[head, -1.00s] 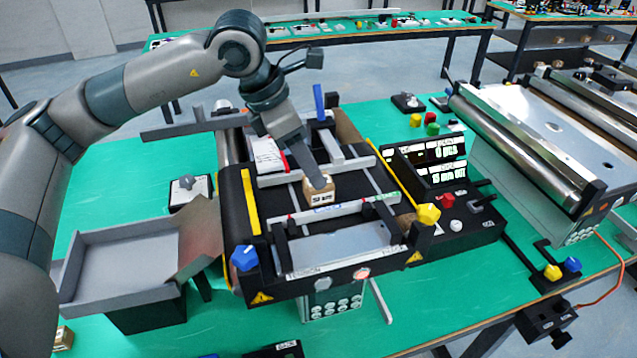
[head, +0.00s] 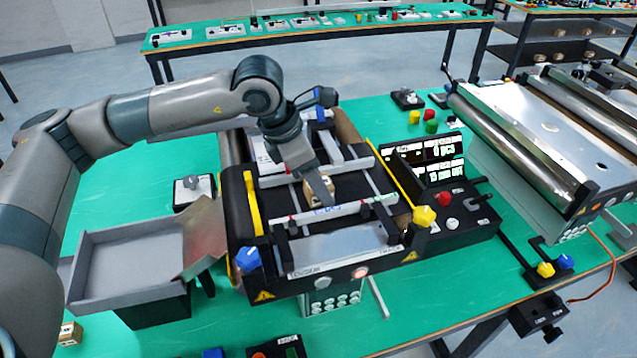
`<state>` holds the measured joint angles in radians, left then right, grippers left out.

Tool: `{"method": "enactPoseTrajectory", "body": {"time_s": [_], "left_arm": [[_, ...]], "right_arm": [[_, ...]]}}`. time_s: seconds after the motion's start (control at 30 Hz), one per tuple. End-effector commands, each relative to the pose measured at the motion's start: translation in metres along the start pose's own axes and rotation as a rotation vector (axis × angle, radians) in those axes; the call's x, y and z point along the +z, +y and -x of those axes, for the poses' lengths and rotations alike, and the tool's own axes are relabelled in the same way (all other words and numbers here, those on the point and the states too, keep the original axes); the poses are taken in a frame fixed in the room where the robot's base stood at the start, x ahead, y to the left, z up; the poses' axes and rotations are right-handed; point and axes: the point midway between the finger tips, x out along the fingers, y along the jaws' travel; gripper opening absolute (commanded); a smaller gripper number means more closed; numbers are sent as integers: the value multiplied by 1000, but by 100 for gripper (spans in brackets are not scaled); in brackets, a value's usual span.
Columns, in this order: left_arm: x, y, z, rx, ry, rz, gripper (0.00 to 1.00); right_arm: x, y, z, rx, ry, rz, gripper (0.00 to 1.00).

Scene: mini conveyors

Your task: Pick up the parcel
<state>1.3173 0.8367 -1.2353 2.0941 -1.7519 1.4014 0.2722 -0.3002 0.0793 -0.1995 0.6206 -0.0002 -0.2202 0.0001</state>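The parcel is a small tan box (head: 320,188) on the black mini conveyor (head: 238,215), between its guide rails. My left gripper (head: 322,197) points down at the box, and its dark finger covers part of the box's front. Only one finger shows clearly, so I cannot tell whether it is open or shut, or whether it touches the box. Another small tan box (head: 70,333) sits on the green table at the lower left. My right gripper is not in view.
A grey tray (head: 130,262) with a sloped chute stands left of the conveyor. A black control box with a lit display (head: 432,160) is on the right. Blue (head: 247,258) and yellow (head: 424,216) knobs stick up at the conveyor's front corners. A larger roller conveyor (head: 540,135) stands further right.

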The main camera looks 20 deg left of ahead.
Motion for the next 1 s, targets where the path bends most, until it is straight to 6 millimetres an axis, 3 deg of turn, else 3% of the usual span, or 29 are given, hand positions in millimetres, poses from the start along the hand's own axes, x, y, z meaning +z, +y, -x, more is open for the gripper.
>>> {"method": "enactPoseTrajectory", "body": {"time_s": [0.5, 0.63, 0.67, 1.0], "left_arm": [[0, 0, -3, 0, 0, 1, 48], [0, 0, -2, 0, 0, 1, 17], [0, 0, -2, 0, 0, 1, 15], [1, 0, -1, 1, -1, 0, 15]], "right_arm": [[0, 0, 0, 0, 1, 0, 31], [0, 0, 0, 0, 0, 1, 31], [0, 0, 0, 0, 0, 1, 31], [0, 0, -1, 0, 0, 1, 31]]}}
